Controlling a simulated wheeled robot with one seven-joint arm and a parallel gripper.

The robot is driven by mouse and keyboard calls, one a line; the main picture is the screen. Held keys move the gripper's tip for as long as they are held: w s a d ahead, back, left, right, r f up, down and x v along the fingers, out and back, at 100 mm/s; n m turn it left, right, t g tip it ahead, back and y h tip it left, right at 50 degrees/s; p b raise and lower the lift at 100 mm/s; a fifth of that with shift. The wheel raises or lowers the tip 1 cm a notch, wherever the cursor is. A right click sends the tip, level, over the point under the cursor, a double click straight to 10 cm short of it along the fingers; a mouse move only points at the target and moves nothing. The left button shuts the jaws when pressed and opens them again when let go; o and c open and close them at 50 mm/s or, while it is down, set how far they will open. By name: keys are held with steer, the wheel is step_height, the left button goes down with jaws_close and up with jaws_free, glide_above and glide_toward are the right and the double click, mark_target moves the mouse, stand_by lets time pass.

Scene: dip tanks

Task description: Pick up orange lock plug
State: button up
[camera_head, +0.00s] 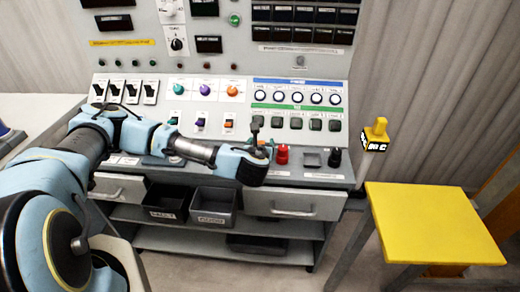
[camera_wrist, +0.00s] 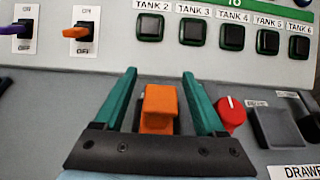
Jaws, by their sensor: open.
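The orange lock plug (camera_wrist: 158,106) is a small block standing on the grey panel, between the two teal fingers of my gripper (camera_wrist: 159,74) in the wrist view. The fingers are open, with a gap visible on each side of the plug. The plug's lower part is hidden behind the dark gripper bar. In the head view my gripper (camera_head: 262,150) is low over the console's front ledge, left of the red knob; the plug is mostly hidden there.
The red knob (camera_wrist: 231,113) is close to the right finger, with a dark square recess (camera_wrist: 275,127) beyond it. An orange toggle switch (camera_wrist: 78,32) and tank buttons (camera_wrist: 185,32) are on the panel behind. A yellow stool (camera_head: 435,225) stands right of the console.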

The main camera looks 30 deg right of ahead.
jaws_close()
stand_by(0.6)
